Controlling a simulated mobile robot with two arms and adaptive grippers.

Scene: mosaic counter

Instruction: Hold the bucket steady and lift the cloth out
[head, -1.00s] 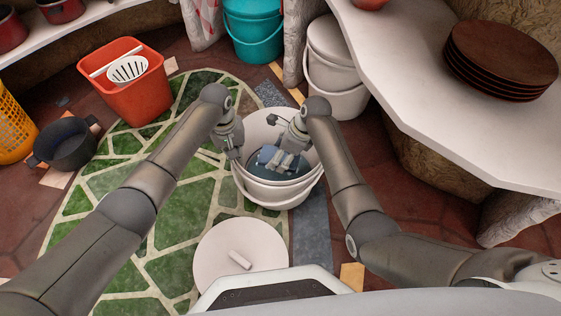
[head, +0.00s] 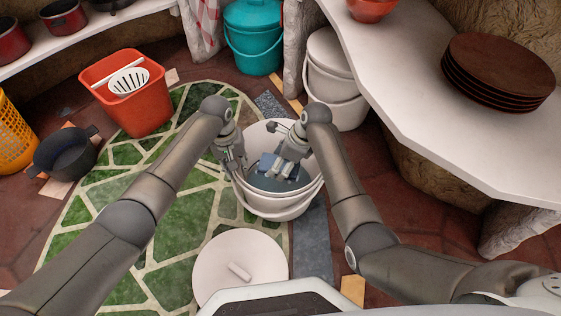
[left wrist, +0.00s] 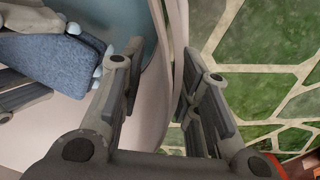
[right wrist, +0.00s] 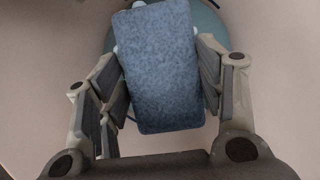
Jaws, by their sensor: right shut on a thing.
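The white bucket (head: 278,206) stands on the floor, open at the top, with teal water (head: 272,184) inside. My left gripper (head: 236,166) is at its left rim. The left wrist view shows its fingers apart, one on each side of the bucket wall (left wrist: 173,85), with gaps beside the wall. My right gripper (head: 282,168) is inside the bucket, shut on the blue cloth (head: 268,160). The cloth fills the space between the fingers in the right wrist view (right wrist: 160,70) and hides part of them. It also shows in the left wrist view (left wrist: 62,72).
A round white lid (head: 240,268) lies on the floor in front of the bucket. A lidded white bucket (head: 335,85) stands behind it, and a white counter (head: 430,135) is at the right. An orange bin (head: 140,103) and dark pot (head: 68,155) are left. Green mosaic floor is clear between.

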